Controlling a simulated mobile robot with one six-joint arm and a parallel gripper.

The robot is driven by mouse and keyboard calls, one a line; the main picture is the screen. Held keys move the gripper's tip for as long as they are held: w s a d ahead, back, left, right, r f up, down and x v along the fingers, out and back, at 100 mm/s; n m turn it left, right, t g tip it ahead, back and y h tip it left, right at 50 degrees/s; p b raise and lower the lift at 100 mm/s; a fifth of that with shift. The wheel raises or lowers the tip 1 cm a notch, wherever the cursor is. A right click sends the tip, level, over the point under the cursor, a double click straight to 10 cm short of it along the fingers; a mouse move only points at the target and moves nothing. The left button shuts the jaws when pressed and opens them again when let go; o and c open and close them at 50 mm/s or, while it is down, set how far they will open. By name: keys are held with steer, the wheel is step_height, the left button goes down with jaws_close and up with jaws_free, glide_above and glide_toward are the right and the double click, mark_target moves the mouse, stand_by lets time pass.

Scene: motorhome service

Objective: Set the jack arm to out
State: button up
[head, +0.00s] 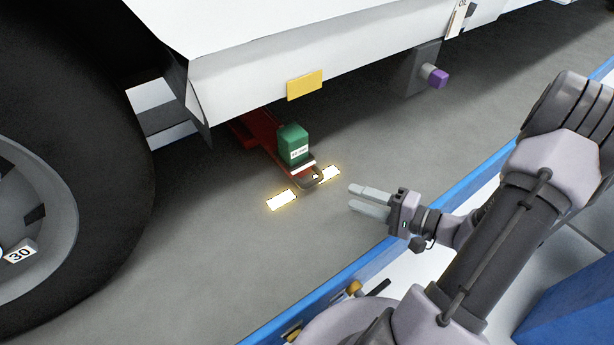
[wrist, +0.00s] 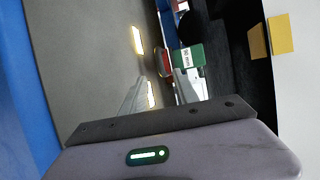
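The red jack arm (head: 262,133) sticks out from under the white vehicle body, low over the grey floor. It carries a green block with a white label (head: 293,146) and has a metal loop (head: 318,177) at its outer end. In the wrist view the jack arm's red end (wrist: 165,63) shows beyond my fingers, beside the green block (wrist: 189,56). My gripper (head: 354,197) is open and empty, a short way right of the loop and apart from it. Its fingers point left toward the loop.
Glowing floor marks (head: 282,199) lie by the loop. A large black tyre (head: 110,165) stands at left. A yellow plate (head: 304,85) is on the vehicle's skirt, and a purple-ended peg (head: 438,78) sticks out at upper right. Bare floor lies around the gripper.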

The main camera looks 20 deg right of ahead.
mark_target(313, 182)
steer(key=b+x, duration=0.1)
steer(key=x, duration=1.2)
steer(key=shift+b, duration=0.35)
steer(key=shift+s, duration=0.1)
jaws_close()
steer(key=shift+f, duration=0.1)
